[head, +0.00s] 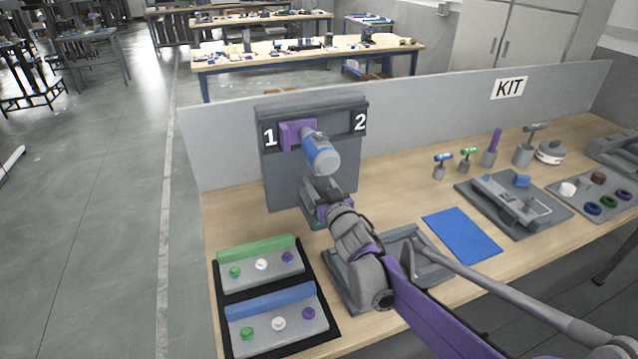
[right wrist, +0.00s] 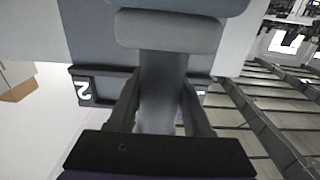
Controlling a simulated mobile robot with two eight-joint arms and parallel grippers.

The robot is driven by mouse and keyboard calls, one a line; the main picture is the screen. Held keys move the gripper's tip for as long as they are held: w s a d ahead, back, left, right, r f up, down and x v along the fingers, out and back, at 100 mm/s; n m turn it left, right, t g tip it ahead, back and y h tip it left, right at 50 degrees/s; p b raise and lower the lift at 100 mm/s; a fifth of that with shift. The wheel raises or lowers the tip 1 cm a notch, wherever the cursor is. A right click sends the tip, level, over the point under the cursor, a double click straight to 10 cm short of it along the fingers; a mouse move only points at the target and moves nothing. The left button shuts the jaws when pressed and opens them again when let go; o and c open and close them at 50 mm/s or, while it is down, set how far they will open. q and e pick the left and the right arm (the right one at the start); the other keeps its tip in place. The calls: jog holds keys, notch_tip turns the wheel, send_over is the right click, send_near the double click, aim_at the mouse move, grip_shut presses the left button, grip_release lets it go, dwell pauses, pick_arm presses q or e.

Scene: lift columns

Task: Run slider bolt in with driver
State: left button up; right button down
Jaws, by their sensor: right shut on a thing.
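An upright grey board (head: 285,185) carries the labels 1 and 2. A purple slider block (head: 292,133) sits on it beside label 1. My right gripper (head: 318,188) is shut on the grey handle of a blue and grey driver (head: 321,153). The driver's nose points at the purple block, at or very close to its right part; I cannot tell whether it touches. The bolt is hidden. In the right wrist view, the fingers (right wrist: 160,104) hold both sides of the driver's handle (right wrist: 163,72). My left gripper is out of view.
A green-backed holder (head: 257,250) and a blue-backed holder (head: 270,300), each with coloured knobs, lie front left. A grey tray (head: 345,288) lies under my right arm. A blue mat (head: 462,235) is bare. Small tools and a fixture plate (head: 515,203) stand right.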

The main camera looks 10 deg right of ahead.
aim_at(323, 190)
jog(key=shift+s, duration=0.1)
dwell(0.3)
jog(key=shift+s+d+b, duration=0.2)
jog(key=shift+s+d, duration=0.05)
jog(key=shift+s, duration=0.9)
jog(key=shift+s+d+b, duration=0.15)
jog(key=shift+s+d, duration=0.05)
jog(key=shift+s, duration=0.95)
jog(key=shift+s+d, duration=0.2)
jog(key=shift+s, duration=0.8)
jog(key=shift+s+d, duration=0.2)
jog(key=shift+s, duration=0.75)
